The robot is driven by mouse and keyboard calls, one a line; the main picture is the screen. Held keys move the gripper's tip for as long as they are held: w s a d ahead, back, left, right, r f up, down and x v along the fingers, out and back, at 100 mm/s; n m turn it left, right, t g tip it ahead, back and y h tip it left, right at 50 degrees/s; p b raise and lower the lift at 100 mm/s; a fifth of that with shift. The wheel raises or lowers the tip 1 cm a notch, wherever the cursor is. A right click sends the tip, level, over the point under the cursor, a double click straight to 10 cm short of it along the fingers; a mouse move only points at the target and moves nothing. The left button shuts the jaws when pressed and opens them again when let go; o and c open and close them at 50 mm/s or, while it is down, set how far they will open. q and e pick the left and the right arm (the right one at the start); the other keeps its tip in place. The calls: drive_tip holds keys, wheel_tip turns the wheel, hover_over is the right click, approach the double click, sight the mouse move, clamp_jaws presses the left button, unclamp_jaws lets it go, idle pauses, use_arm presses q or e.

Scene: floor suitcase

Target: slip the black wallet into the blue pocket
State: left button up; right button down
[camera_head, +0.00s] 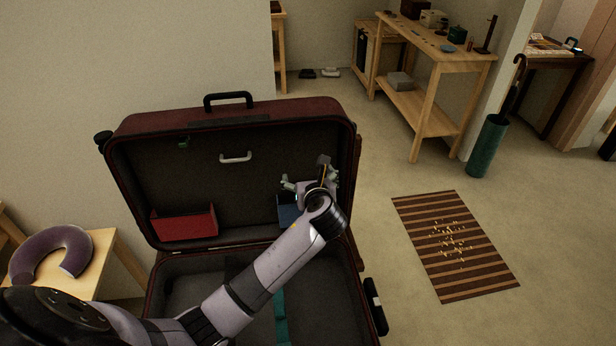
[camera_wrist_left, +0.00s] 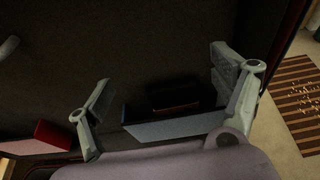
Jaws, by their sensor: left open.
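The blue pocket (camera_head: 285,213) is on the right side of the suitcase's upright lid, partly hidden by my left gripper (camera_head: 308,183). In the left wrist view the pocket's blue front wall (camera_wrist_left: 175,128) spans between my left fingers. Behind that wall, in the pocket's opening, sits a dark block with a thin orange-brown line, which looks like the black wallet (camera_wrist_left: 172,96). My left gripper (camera_wrist_left: 165,100) is wide open, with one finger at each end of the pocket and clear of the wallet. The wallet cannot be made out in the head view. My right gripper is not in view.
The open suitcase (camera_head: 240,110) holds a red pocket (camera_head: 184,224) at the lid's left and a teal strap (camera_head: 280,315) in its base. A neck pillow (camera_head: 52,254) lies on a stool at left. A striped mat (camera_head: 455,245) lies on open floor at right.

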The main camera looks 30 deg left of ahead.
use_arm(q)
drive_tip(key=v, duration=1.2)
drive_tip(key=shift+r, duration=0.1)
